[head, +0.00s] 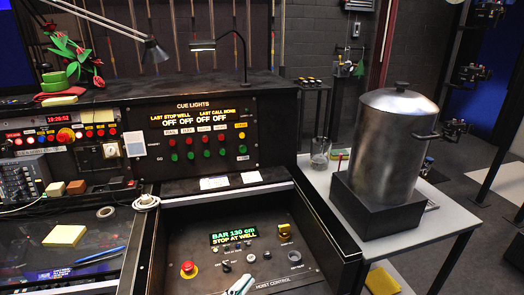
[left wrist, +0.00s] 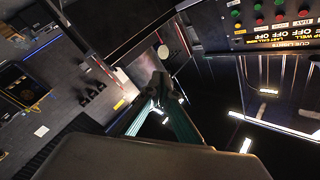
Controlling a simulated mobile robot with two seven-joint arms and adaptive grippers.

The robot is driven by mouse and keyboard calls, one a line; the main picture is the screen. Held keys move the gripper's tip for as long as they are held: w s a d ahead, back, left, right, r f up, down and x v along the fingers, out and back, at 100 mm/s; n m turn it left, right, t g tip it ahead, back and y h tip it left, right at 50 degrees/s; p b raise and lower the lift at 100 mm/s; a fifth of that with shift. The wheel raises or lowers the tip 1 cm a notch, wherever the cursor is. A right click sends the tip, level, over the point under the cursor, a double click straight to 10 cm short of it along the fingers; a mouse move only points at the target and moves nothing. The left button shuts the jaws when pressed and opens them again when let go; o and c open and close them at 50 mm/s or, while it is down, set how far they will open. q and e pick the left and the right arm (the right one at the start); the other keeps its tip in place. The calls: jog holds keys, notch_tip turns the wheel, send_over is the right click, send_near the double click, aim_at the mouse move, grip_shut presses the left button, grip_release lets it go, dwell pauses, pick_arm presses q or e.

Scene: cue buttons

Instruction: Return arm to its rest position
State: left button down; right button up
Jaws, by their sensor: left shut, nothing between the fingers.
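My right gripper is in neither view.
A large steel pot (head: 393,140) stands on a black block on the side table (head: 328,186) at right. A lamp (head: 204,45) overhangs the console.

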pick_arm(q)
jog(key=s+a+f+n+g+y, duration=0.1)
jog(key=s+a+f+n+y, duration=0.1)
jog(key=f, duration=0.5)
jog(key=s+a+f+n+g+y, duration=0.2)
jog(key=s+a+f+n+y, duration=0.1)
jog(key=s+a+f+n, duration=0.2)
jog(key=s+a+f+n+g+y, duration=0.2)
jog(key=s+a+f+n+y, duration=0.1)
jog(key=s+a+f, duration=0.3)
notch_tip(320, 180, down, 4)
jog(key=a+n, duration=0.1)
jog(key=a, duration=0.1)
jog(key=shift+a, duration=0.35)
jog(key=shift+s, duration=0.1)
dwell(0.7)
